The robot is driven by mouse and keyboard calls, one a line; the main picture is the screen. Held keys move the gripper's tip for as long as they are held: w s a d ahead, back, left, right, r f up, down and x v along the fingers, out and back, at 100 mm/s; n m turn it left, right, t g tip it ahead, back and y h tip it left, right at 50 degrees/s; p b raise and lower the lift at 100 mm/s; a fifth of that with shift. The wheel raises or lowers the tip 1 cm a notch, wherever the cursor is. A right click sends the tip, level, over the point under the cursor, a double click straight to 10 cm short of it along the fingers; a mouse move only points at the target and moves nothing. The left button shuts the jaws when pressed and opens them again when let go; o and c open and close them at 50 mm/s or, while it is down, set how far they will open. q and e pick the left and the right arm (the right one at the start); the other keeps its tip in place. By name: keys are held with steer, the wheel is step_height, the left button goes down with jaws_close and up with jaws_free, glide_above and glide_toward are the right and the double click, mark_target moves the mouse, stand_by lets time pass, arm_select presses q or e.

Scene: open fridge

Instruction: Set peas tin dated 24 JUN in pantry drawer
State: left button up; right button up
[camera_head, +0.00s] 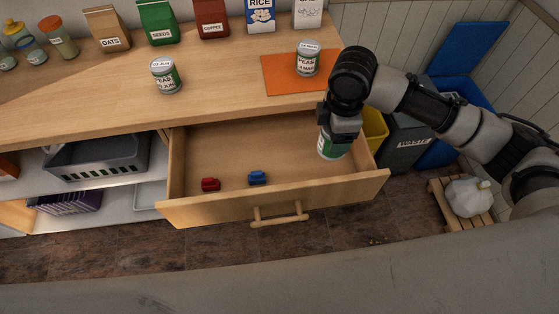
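The open pantry drawer (232,207) extends below the wooden counter. My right gripper (340,128) points down at the right side of the drawer, shut on a green and white tin (332,147). This tin is upright over or inside the drawer; I cannot tell whether its base touches the drawer floor, and its date is hidden. A peas tin (165,77) stands on the counter with a JUN label; its day is too small to read surely. Another peas tin (307,60), apparently with a MAR date, stands on an orange mat (283,86). My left gripper is out of view.
A red item (210,184) and a blue item (257,178) lie in the drawer's front left and middle. Seeds (158,25), coffee (211,20) and other packages line the counter's back. A yellow bin (375,127) and a dark bin (407,140) stand right of the drawer.

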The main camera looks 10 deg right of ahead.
steer(key=shift+w+f+n, duration=0.2)
steer(key=shift+n, duration=0.35)
steer(key=shift+w+f+n, duration=0.15)
steer(key=shift+n, duration=0.4)
steer(key=w+f+n, duration=0.1)
steer(key=n, duration=0.1)
steer(key=f+n+b, duration=0.1)
steer(key=n, duration=0.2)
steer(key=w+f+n+b, duration=0.1)
steer(key=n, duration=0.1)
steer(key=shift+w+a+f+n, duration=0.2)
steer(key=shift+w+a+n, duration=0.1)
steer(key=shift+a+n, duration=0.1)
step_height(320, 180, down, 6)
steer(key=w+n+b, duration=0.3)
steer(key=n+b, duration=0.1)
steer(key=n, duration=0.8)
glide_above(310, 172)
step_height(310, 172, down, 12)
steer(key=shift+w+r+b, duration=0.1)
steer(key=shift+r+b, duration=0.15)
steer(key=shift+b, duration=0.2)
steer(key=shift+f, duration=0.1)
steer(key=o, duration=1.2)
steer(key=shift+f, duration=0.1)
